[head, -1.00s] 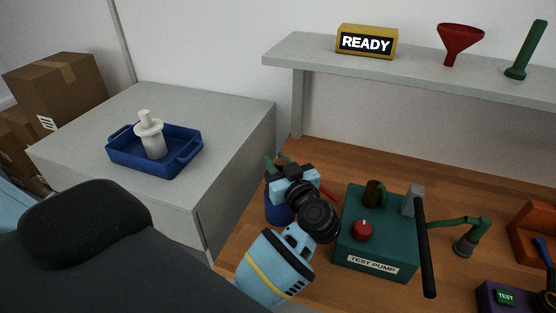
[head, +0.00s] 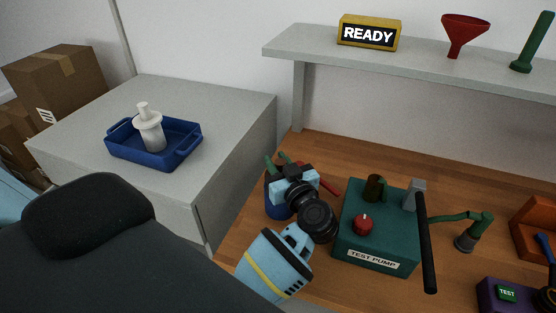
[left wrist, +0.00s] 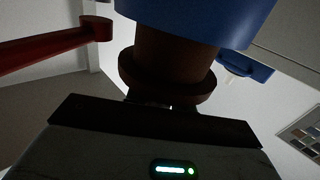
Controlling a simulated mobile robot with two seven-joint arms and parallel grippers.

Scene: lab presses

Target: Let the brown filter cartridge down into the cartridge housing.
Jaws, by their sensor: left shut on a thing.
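In the left wrist view the brown filter cartridge (left wrist: 168,80), with a wide flange, sits right at the jaws of my left gripper (left wrist: 152,104). The gripper is shut on it. A blue cylindrical body (left wrist: 205,18), which looks like the cartridge housing, hides the cartridge's far end; the flange stands clear of its rim. In the head view the blue housing (head: 277,207) stands on the wooden bench, partly behind my left gripper (head: 284,178). My wrist hides most of the cartridge there. How deep it sits cannot be told. My right gripper is not in view.
A red bar (head: 328,187) lies close right of the housing. The green test pump (head: 375,235) with its black lever (head: 427,245) stands further right. A blue tray (head: 183,151) holding a white cartridge (head: 150,131) is on the grey side table.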

